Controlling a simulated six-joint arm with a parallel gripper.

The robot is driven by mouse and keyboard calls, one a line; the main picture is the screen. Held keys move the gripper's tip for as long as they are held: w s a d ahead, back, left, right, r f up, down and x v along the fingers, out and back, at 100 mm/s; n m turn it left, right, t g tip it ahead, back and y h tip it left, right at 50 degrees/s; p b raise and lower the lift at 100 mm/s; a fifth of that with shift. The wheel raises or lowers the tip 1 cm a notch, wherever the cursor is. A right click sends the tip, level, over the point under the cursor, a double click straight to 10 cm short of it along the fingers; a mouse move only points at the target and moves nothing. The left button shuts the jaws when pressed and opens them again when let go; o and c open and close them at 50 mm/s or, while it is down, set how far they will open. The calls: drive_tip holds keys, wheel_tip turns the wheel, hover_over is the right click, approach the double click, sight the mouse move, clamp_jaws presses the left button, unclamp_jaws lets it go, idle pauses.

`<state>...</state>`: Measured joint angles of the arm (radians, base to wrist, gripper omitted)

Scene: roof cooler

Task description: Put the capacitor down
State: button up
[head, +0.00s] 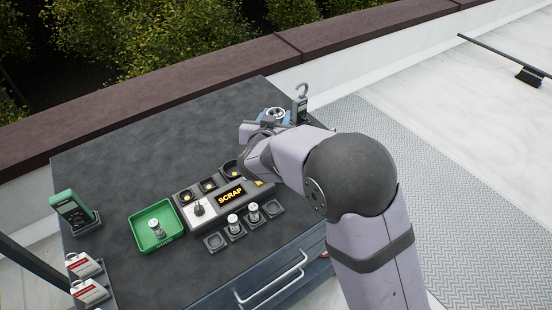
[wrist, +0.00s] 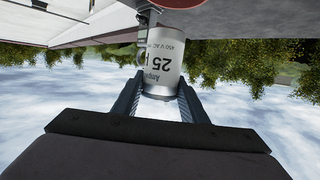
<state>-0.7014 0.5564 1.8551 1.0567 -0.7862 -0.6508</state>
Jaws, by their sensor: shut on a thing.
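In the wrist view my gripper (wrist: 160,93) is shut on a silver capacitor (wrist: 162,70), a short can with dark print reading "25" upside down. One finger lies on each side of it. In the head view my arm reaches over the right back part of the dark worktop (head: 130,140). My arm largely hides the gripper there, and I cannot clearly make out the held capacitor. A small silver can (head: 156,228) stands in a green tray (head: 139,218). Two more cans stand in square dark holders at the front, a left one (head: 234,224) and a right one (head: 253,211).
A dark fixture with a "SCRAP" sign (head: 231,194) and round sockets lies mid-worktop, partly behind my arm. A green meter (head: 71,212) stands at the left edge, with red-and-white tags (head: 88,290) below it. A hooked dark device (head: 300,105) stands at the back right. The left back worktop is clear.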

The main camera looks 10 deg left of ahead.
wheel_tip(320, 180, down, 10)
drive_tip(key=p, duration=0.1)
drive_tip(key=shift+r, duration=0.25)
idle(0.4)
drive_tip(key=shift+f+b, duration=0.3)
drive_tip(key=shift+f, duration=0.2)
drive_tip(key=shift+f, duration=0.1)
drive_tip(key=o, duration=1.2)
